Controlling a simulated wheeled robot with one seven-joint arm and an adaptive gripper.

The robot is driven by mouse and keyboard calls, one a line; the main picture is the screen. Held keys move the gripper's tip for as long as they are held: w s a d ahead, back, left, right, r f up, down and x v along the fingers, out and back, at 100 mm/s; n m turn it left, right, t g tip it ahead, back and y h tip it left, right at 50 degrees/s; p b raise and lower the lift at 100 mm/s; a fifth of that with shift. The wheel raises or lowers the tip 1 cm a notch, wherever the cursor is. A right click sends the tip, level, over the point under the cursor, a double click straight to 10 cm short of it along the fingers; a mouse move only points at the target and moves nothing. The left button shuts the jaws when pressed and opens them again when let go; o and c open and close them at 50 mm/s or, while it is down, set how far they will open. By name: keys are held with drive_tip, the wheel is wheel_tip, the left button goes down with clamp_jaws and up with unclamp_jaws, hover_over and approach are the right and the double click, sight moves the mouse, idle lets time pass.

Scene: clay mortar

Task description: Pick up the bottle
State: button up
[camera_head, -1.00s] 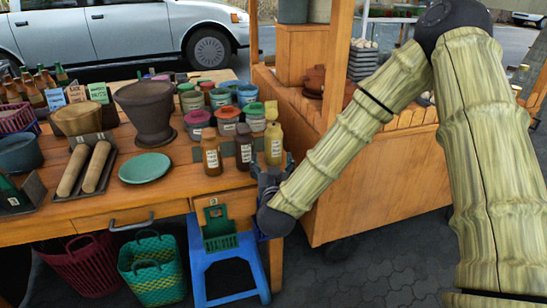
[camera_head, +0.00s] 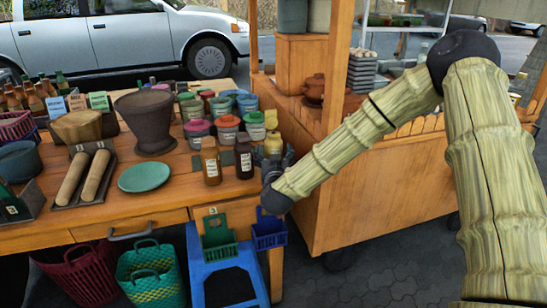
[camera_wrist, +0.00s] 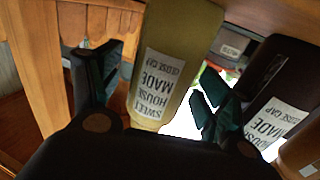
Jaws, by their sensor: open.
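A yellow-olive bottle (camera_head: 273,143) stands near the right end of the wooden table, partly hidden behind my gripper (camera_head: 272,162). In the wrist view the same bottle (camera_wrist: 177,60), with a white label, appears upside down between my two open fingers (camera_wrist: 155,92). One finger is to each side, with a gap visible on the left; contact on the right cannot be told. A dark bottle (camera_head: 244,157) stands just left of it and also shows at the right of the wrist view (camera_wrist: 275,85). A brown bottle (camera_head: 210,162) stands further left.
Several lidded jars (camera_head: 228,130) stand behind the bottles. A mortar (camera_head: 150,120), a green plate (camera_head: 145,173) and rolling pins (camera_head: 82,177) are left on the table (camera_head: 150,210). A wooden cart (camera_head: 345,195) stands to the right; a blue stool (camera_head: 225,270) is below.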

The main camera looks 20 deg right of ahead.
drive_tip(key=shift+w+d, duration=0.1)
drive_tip(key=shift+w, duration=0.35)
drive_tip(key=c, duration=1.2)
drive_tip(key=shift+r, duration=0.1)
drive_tip(key=shift+r, duration=0.1)
